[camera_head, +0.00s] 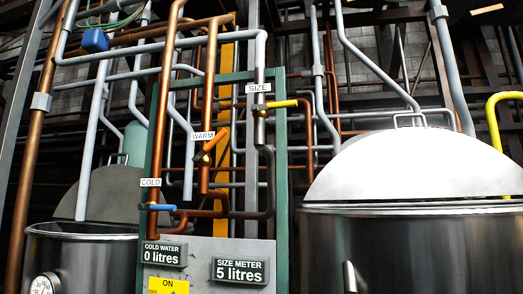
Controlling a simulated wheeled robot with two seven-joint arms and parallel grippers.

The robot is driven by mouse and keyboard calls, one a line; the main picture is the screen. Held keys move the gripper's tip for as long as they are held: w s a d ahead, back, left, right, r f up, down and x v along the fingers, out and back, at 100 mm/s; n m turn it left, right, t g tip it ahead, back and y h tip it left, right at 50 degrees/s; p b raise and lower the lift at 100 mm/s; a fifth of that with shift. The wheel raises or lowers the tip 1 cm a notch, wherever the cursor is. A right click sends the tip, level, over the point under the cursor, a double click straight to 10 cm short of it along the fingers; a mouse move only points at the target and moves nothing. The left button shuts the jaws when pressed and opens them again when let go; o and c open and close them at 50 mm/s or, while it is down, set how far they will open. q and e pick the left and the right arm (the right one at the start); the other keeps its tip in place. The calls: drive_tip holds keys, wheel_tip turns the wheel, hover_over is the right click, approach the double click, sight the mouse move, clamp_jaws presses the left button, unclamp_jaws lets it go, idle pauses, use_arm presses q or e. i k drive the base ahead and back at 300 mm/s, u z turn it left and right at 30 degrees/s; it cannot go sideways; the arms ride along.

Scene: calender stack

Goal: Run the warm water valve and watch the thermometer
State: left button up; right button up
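The warm water valve has an orange handle (215,141) on a copper pipe, just below the "WARM" label (202,135). Its handle sits tilted, rising to the right. A round white thermometer dial (43,286) shows at the bottom left on the front of a steel tank, cut off by the picture's lower edge. Its reading is too small to tell. Neither of my grippers is in view.
A blue cold valve handle (162,207) and a yellow size valve handle (280,105) sit on the same green-framed panel. The displays read cold water 0 litres (163,254) and size meter 5 litres (240,270). A large lidded tank (415,245) stands right.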

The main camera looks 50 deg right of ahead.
sight(219, 136)
drive_tip(key=z, duration=1)
drive_tip(key=i, duration=0.85)
drive_tip(key=z, duration=0.75)
